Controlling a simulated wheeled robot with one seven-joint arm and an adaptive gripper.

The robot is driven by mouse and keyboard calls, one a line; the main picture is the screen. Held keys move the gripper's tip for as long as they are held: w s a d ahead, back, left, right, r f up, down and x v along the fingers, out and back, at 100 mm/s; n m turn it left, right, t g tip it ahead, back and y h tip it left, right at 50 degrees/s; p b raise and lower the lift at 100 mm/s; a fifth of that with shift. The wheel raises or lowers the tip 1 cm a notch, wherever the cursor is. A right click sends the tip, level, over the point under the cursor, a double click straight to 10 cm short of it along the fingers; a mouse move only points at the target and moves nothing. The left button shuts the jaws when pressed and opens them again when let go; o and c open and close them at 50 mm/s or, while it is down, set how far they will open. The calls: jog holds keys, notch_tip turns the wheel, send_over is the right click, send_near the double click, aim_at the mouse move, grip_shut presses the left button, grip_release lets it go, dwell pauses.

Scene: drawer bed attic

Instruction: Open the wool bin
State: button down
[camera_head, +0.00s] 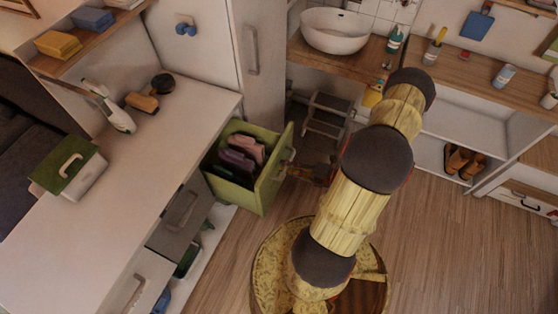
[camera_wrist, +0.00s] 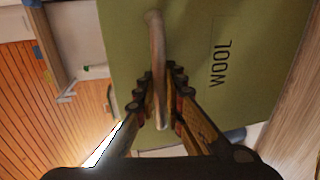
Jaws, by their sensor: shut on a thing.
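The wool bin (camera_head: 272,183) is a green drawer pulled out from under the white counter, with its top open. Purple and pink wool pieces (camera_head: 240,152) lie inside it. In the wrist view its green front (camera_wrist: 215,35) carries the word WOOL and fills much of the picture. My gripper (camera_wrist: 160,88) is shut on the bin's pale curved handle (camera_wrist: 156,35), with one finger on each side of the bar. In the head view my gripper (camera_head: 305,172) is at the outer face of the bin, partly hidden and small.
A grey drawer (camera_head: 181,212) and a white drawer (camera_head: 137,287) sit nearer in the same counter (camera_head: 150,165). A small step stool (camera_head: 327,115) stands behind the bin. A round patterned rug (camera_head: 265,262) lies on the wooden floor. Open floor (camera_head: 455,245) lies to the right.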

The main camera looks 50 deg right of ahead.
jog(key=shift+s+d, duration=0.2)
jog(key=shift+s, duration=0.3)
jog(key=c, duration=1.9)
grip_release()
jog(key=shift+s, duration=0.1)
jog(key=v, duration=1.2)
